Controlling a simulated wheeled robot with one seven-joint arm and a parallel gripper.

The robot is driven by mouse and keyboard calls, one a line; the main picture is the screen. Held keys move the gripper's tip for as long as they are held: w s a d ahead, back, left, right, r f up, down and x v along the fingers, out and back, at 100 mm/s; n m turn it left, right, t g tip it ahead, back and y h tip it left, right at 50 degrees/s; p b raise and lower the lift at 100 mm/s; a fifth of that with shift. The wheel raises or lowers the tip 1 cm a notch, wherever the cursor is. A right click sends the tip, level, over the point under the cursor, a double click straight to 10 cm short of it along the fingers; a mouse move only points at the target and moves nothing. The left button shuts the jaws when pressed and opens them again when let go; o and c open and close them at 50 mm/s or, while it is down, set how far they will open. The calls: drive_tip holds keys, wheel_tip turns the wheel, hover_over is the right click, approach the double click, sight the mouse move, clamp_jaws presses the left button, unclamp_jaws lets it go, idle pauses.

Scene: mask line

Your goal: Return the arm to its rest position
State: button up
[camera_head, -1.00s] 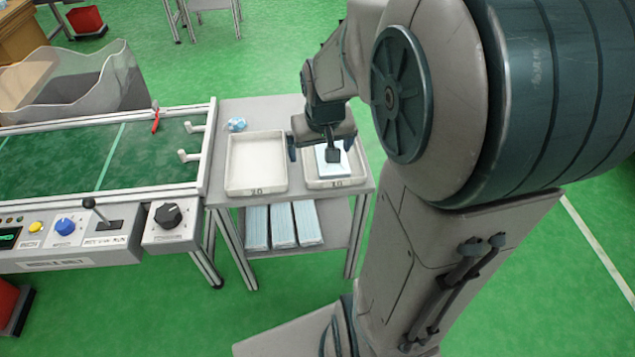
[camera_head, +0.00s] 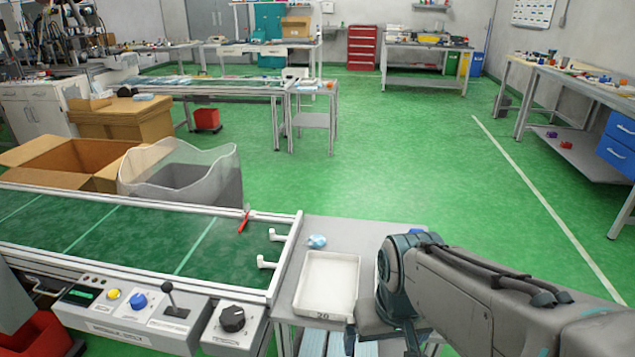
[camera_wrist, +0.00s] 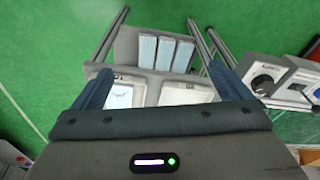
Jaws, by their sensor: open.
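My gripper (camera_head: 381,341) is at the bottom of the head view, in front of the small grey side table (camera_head: 365,234). In the wrist view, its two fingers (camera_wrist: 158,86) stand wide apart with nothing between them, and the table and trays lie beyond. My arm is folded in close at the lower right of the head view. An empty white tray marked 20 (camera_head: 330,283) sits on the table. My arm hides the other tray in the head view. That second tray (camera_wrist: 140,97) shows in the wrist view with a pale blue-white stack (camera_wrist: 119,97) in it.
A conveyor (camera_head: 130,235) with a control panel (camera_head: 150,310) stands left of the table. A crumpled blue item (camera_head: 317,241) lies behind the empty tray. Blue-topped packs (camera_wrist: 166,50) lie on the lower shelf. Open green floor (camera_head: 440,170) spreads behind and right.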

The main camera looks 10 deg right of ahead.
wheel_tip(320, 180, up, 18)
drive_tip(key=t+p, duration=0.1)
drive_tip(key=p, duration=1.4)
drive_tip(key=shift+a, duration=0.2)
